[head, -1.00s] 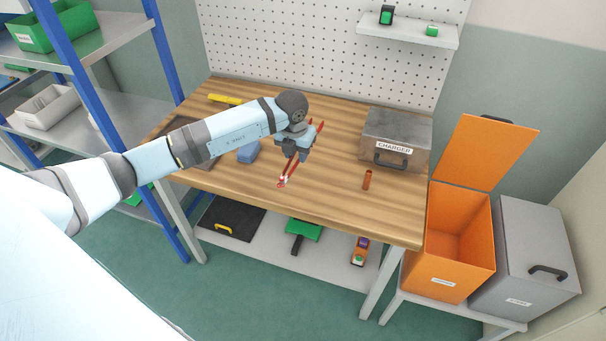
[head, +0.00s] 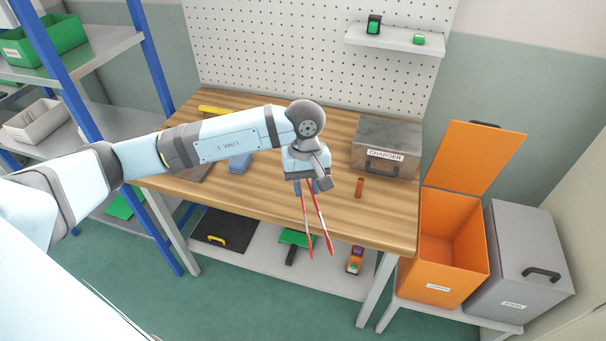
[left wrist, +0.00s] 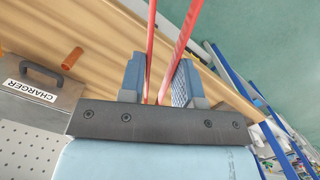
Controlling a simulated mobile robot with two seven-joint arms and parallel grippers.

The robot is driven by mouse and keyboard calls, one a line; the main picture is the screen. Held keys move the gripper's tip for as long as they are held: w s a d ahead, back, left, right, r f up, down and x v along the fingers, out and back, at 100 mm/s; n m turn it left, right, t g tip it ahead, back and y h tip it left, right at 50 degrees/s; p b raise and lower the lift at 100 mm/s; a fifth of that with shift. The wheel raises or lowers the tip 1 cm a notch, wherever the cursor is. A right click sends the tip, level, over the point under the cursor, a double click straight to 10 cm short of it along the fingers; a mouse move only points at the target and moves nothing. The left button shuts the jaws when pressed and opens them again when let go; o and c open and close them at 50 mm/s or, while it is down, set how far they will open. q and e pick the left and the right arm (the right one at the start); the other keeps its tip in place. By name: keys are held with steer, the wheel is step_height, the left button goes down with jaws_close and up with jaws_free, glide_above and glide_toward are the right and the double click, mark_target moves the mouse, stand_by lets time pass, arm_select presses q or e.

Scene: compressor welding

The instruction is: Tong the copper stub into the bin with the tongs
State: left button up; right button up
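The copper stub (head: 359,187) stands on the wooden bench in front of the charger; it also shows in the left wrist view (left wrist: 72,57). My left gripper (head: 310,187) is shut on the red tongs (head: 319,222), whose two legs spread apart and reach past the bench's front edge in the head view. The left wrist view shows the red legs between the gripper's blue fingers (left wrist: 158,88). The tong tips are left of the stub and apart from it. The orange bin (head: 438,276) stands right of the bench with its lid up. My right gripper is not in view.
The grey charger box (head: 385,150) stands at the bench's back right. A lidded grey bin (head: 515,250) adjoins the orange one. A pegboard (head: 300,50) rises behind.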

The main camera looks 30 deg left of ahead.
arm_select(q)
steer(key=s+m, duration=0.1)
steer(key=m, duration=0.1)
steer(key=s+d+r+m, duration=0.1)
steer(key=m, duration=0.2)
steer(key=s+m+y, duration=0.1)
steer(key=m, duration=0.2)
steer(key=shift+s+d+r, duration=0.15)
steer(key=shift+s+d, duration=0.05)
steer(key=shift+d, duration=0.1)
